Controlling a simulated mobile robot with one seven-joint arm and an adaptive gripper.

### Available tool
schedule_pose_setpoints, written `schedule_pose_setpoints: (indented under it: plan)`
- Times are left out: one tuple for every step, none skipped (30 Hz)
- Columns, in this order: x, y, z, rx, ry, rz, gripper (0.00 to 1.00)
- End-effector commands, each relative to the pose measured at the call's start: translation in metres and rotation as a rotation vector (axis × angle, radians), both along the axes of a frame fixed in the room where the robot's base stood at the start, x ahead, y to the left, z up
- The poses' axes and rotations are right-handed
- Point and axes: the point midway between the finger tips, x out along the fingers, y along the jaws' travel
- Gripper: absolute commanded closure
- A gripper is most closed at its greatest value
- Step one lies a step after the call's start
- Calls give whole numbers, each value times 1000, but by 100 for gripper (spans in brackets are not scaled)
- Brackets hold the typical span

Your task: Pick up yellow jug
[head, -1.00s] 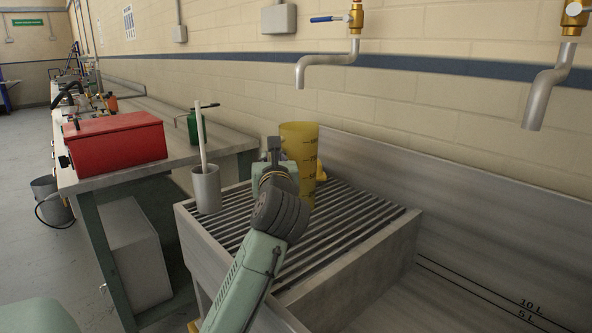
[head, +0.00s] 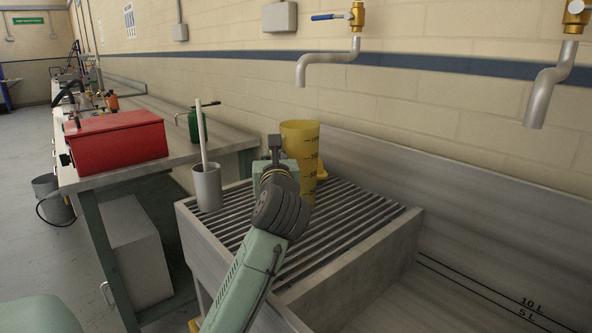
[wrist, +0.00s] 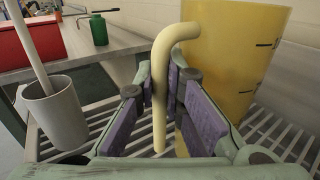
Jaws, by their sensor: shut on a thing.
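The yellow jug (head: 302,140) stands upright on the ribbed drainboard of the sink, with dark graduation marks on its side. It also fills the upper right of the wrist view (wrist: 232,55). Its pale yellow handle (wrist: 160,85) runs down between the purple-padded fingers. My gripper (wrist: 172,105) is shut on that handle. In the head view my wrist and arm are in front of the jug's lower left side and hide part of it.
A grey cup (head: 207,187) holding a white stick stands left of the jug on the drainboard (head: 350,210). A red toolbox (head: 117,143) and a green can (head: 197,125) are on the bench behind. Taps (head: 330,57) hang over the sink, right of the jug.

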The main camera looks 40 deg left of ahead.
Motion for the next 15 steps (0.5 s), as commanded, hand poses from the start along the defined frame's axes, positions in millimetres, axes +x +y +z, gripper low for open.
schedule_pose_setpoints:
  plan:
    - [0,0,2,3,-2,0,100]
    - [0,0,2,3,-2,0,100]
    - [0,0,2,3,-2,0,100]
    - [0,0,2,3,-2,0,100]
    - [0,0,2,3,-2,0,100]
    - [0,0,3,3,-2,0,100]
    - [0,0,4,3,-2,0,100]
    - [0,0,5,4,-3,0,100]
    - [0,0,7,4,-3,0,100]
    - [0,0,9,5,-4,0,100]
    - [0,0,11,5,-4,0,100]
    - [-1,0,14,6,-4,1,100]
    - [-1,0,18,6,-4,1,100]
    - [-1,0,21,6,-4,1,100]
    - [0,0,26,5,-3,1,100]
